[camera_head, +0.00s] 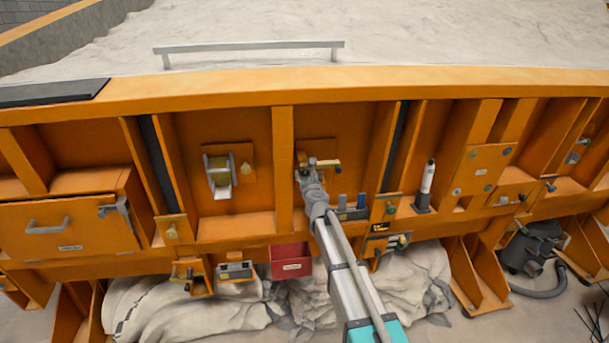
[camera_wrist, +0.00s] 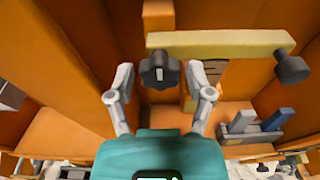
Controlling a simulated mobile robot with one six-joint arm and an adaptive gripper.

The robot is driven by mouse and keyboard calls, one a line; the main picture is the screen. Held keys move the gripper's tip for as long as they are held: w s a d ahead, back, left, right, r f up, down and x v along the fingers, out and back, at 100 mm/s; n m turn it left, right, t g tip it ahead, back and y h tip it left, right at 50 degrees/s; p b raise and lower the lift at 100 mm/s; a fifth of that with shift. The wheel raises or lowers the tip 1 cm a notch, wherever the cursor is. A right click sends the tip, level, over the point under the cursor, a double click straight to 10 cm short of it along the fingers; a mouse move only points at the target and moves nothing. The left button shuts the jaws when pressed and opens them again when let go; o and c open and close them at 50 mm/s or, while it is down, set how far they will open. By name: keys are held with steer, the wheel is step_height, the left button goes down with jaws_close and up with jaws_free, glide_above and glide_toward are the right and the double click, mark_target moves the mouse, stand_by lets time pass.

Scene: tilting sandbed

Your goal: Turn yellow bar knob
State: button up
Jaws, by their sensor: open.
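A pale yellow bar (camera_wrist: 220,44) runs across the upper part of the wrist view. A dark lobed knob (camera_wrist: 160,71) with a white mark is at its left end, and a dark round knob (camera_wrist: 292,68) is at its right end. My gripper (camera_wrist: 168,73) is open, with one finger on each side of the left knob and visible gaps to both. In the head view the yellow bar (camera_head: 328,164) shows just right of my gripper (camera_head: 308,170), which partly hides the fixture.
An orange upright (camera_head: 283,150) stands left of the fixture. A red bin (camera_head: 291,261) hangs beneath. A white bottle (camera_head: 428,178) stands at right.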

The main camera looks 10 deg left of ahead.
steer(key=c, duration=0.7)
steer(key=shift+a, duration=0.3)
steer(key=shift+c, duration=0.8)
steer(key=shift+d, duration=0.2)
